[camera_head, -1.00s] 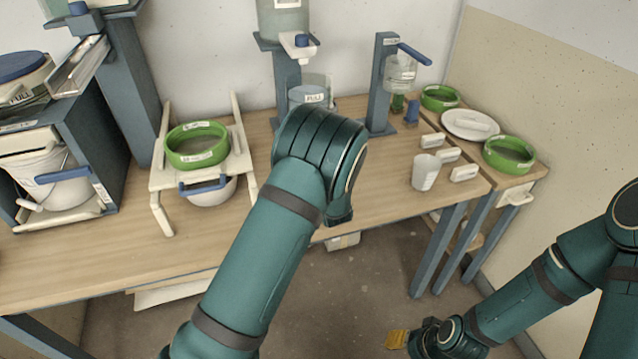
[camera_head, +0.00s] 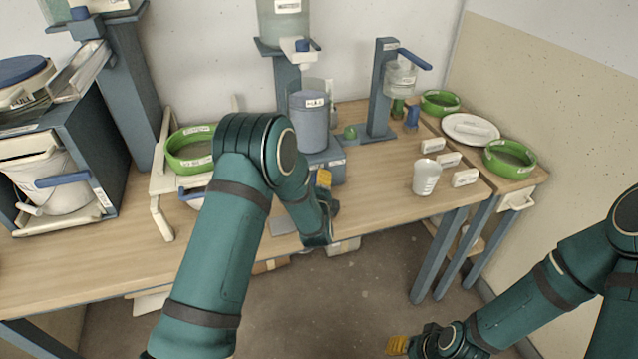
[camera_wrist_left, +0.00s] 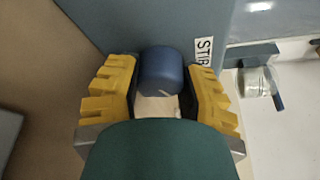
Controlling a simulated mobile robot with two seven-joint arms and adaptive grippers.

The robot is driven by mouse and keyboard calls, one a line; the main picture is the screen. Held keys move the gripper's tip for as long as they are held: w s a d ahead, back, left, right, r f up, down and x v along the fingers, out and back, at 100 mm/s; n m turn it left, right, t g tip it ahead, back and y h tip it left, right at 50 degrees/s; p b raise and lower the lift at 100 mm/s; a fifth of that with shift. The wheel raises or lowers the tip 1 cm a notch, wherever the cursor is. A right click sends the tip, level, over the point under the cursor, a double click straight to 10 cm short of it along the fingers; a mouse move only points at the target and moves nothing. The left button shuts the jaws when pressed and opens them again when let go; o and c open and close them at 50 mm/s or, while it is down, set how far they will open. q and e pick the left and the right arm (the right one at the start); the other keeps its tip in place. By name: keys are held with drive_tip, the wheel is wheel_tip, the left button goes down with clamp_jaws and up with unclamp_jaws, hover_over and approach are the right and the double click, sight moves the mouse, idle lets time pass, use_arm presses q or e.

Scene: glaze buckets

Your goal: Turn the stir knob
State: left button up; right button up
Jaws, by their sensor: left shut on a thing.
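The stir knob (camera_wrist_left: 160,72) is a short blue cylinder on a grey-blue face in the left wrist view. A white label reading STIR (camera_wrist_left: 204,51) is beside it. My left gripper (camera_wrist_left: 160,92) has one yellow finger on each side of the knob and is shut on it. In the head view my left gripper (camera_head: 324,180) is at the front of the blue base (camera_head: 328,160) under a grey-blue bucket (camera_head: 309,122); the knob is hidden there. My right gripper (camera_head: 398,346) hangs low at the bottom edge, away from the table; its opening is unclear.
Green-rimmed bowls (camera_head: 510,158), a white plate (camera_head: 470,127), a white cup (camera_head: 426,177) and small label blocks (camera_head: 465,178) stand on the right. A dispenser post (camera_head: 382,90) is behind. My left arm covers part of a white stand (camera_head: 160,205).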

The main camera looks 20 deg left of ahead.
use_arm(q)
drive_tip(key=shift+d+n+t, duration=0.1)
drive_tip(key=shift+n+t, duration=0.5)
drive_tip(key=shift+n, duration=0.9)
drive_tip(key=shift+w+r, duration=0.1)
drive_tip(key=o, duration=1.2)
drive_tip(key=shift+s+d+f, duration=0.1)
drive_tip(key=shift+s+f, duration=0.15)
drive_tip(key=shift+s, duration=0.35)
drive_tip(key=shift+v, duration=3.45)
drive_tip(key=shift+d+r, duration=0.1)
drive_tip(key=shift+r, duration=0.05)
